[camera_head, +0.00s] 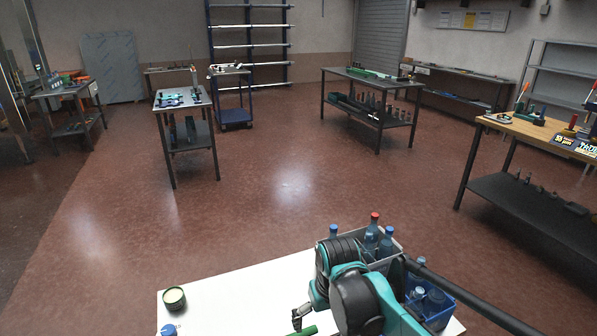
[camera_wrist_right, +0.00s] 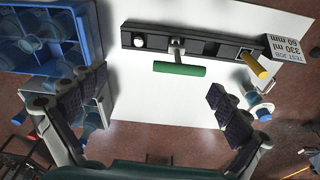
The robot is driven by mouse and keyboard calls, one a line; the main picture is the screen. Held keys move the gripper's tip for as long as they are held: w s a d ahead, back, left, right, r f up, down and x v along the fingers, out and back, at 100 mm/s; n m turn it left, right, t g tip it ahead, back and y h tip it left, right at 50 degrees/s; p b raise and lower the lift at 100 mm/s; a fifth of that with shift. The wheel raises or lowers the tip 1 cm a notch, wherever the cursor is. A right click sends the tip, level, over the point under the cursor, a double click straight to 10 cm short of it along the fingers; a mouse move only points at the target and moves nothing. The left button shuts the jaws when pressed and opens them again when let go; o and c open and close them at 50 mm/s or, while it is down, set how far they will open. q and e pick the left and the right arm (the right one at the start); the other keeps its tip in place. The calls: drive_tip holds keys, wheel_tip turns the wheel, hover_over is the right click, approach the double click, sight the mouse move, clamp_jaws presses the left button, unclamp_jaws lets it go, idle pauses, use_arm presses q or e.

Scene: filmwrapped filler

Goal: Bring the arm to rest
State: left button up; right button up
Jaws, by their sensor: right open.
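My right arm, teal and black, reaches over the white table (camera_head: 235,292) in the head view. My right gripper (camera_head: 303,314) shows there in part, low over the table. In the right wrist view my right gripper (camera_wrist_right: 158,86) is open, its two dark padded fingers wide apart with nothing between them. Beyond the fingertips is a black fixture (camera_wrist_right: 222,46) with a green handle (camera_wrist_right: 180,69). A bottle (camera_wrist_right: 260,107) is beside the right-hand finger; whether they touch I cannot tell. My left gripper is not in view.
A grey crate (camera_head: 398,240) with blue bottles and a blue crate (camera_head: 446,318) stand right of the arm. A round tin (camera_head: 174,298) sits at the table's left. A yellow cylinder (camera_wrist_right: 256,66) stands at the fixture's end, near a printed sign (camera_wrist_right: 291,49). Floor beyond is open.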

drive_tip(key=s+d+m+t, duration=0.3)
drive_tip(key=s+d+t, duration=0.2)
drive_tip(key=s+d, duration=0.6)
drive_tip(key=shift+s+d, duration=0.35)
drive_tip(key=shift+s, duration=0.05)
